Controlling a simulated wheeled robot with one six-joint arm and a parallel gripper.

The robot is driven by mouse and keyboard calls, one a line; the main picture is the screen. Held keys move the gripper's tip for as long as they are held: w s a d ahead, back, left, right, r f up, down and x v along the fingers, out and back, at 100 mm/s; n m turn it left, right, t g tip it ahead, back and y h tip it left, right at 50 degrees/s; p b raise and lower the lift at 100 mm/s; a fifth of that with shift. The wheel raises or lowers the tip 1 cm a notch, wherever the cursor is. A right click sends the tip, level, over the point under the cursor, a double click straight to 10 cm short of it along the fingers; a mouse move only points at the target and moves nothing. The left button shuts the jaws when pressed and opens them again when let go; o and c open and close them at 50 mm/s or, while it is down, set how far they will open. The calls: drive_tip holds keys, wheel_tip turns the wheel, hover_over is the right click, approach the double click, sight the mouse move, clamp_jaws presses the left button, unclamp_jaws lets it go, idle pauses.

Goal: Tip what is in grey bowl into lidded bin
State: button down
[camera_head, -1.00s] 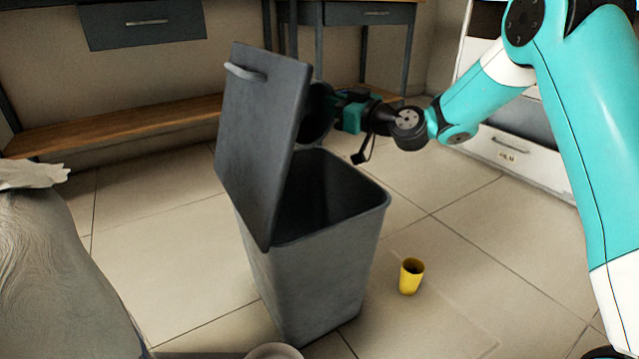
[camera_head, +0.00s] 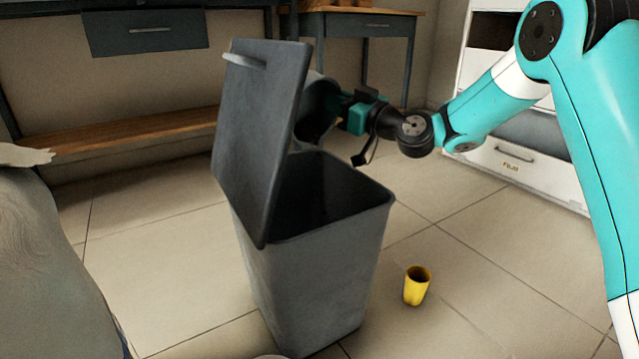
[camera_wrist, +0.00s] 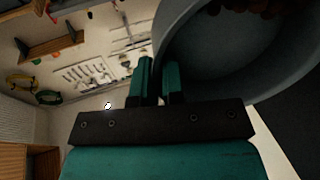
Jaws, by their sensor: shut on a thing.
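The grey bowl (camera_head: 317,105) is in my gripper (camera_head: 338,112), held above the far rim of the bin and partly hidden behind the raised lid. In the wrist view, the teal fingers (camera_wrist: 158,85) are shut on the wall of the bowl (camera_wrist: 225,60). Small dark reddish pieces (camera_wrist: 262,8) lie inside the bowl at the top of that view. The bowl is tilted, its mouth partly facing the bin. The grey lidded bin (camera_head: 305,285) stands on the floor with its lid (camera_head: 258,140) swung up on the left. The bin's inside is dark.
A yellow cup (camera_head: 417,286) stands on the tiled floor right of the bin. A bench with a wooden shelf (camera_head: 130,130) is behind on the left. A white drawer unit (camera_head: 515,165) is at the right. A large grey shape (camera_head: 45,260) fills the lower left.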

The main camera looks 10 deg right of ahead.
drive_tip(key=shift+s+d+f+t+y+b, duration=0.25)
drive_tip(key=shift+t+b, duration=0.25)
drive_tip(key=shift+b, duration=1.5)
